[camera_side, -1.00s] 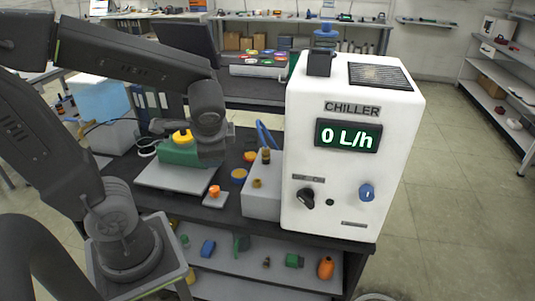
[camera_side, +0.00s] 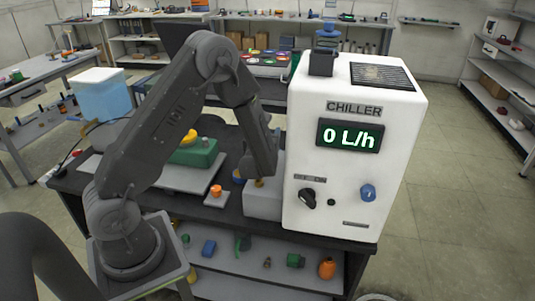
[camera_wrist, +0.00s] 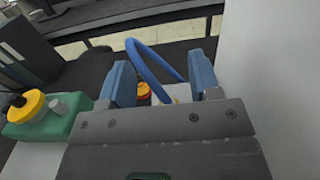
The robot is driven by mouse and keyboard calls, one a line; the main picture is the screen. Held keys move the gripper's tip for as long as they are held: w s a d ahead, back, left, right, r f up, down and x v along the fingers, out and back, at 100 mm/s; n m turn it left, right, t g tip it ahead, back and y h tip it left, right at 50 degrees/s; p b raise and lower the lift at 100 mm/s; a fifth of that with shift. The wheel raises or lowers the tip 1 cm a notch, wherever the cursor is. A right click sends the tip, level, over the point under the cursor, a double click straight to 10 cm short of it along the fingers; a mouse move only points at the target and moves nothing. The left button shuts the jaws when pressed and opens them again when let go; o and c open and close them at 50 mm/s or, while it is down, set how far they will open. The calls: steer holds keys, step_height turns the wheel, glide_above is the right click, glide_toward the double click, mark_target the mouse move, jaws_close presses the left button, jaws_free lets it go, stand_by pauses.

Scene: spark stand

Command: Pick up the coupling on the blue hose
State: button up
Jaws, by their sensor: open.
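The blue hose (camera_wrist: 152,65) arcs between my gripper's two blue fingers in the wrist view. Its coupling cannot be made out there, and in the side view my arm covers the hose and coupling. My gripper (camera_wrist: 161,75) is open, with its fingers on either side of the hose. In the side view, the end of my arm is over the pale box beside the chiller (camera_side: 350,150). A small brass fitting (camera_side: 259,183) shows on that box, just below my arm.
The white chiller wall (camera_wrist: 270,80) rises close to my gripper's right. A green block with a yellow knob (camera_wrist: 35,105) stands to the left. An orange-topped part (camera_side: 216,190) sits on a small plate in front. A yellow-orange piece (camera_wrist: 143,91) shows between the fingers.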

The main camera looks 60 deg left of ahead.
step_height(320, 180, down, 3)
steer(key=shift+f, duration=0.15)
step_height(320, 180, down, 3)
steer(key=shift+w+a+f, duration=0.25)
steer(key=shift+w+a, duration=0.35)
steer(key=shift+a, duration=0.05)
steer(key=shift+w+a, duration=0.4)
steer(key=shift+w, duration=0.05)
steer(key=shift+c, duration=0.2)
steer(key=c, duration=1)
steer(key=shift+r, duration=0.15)
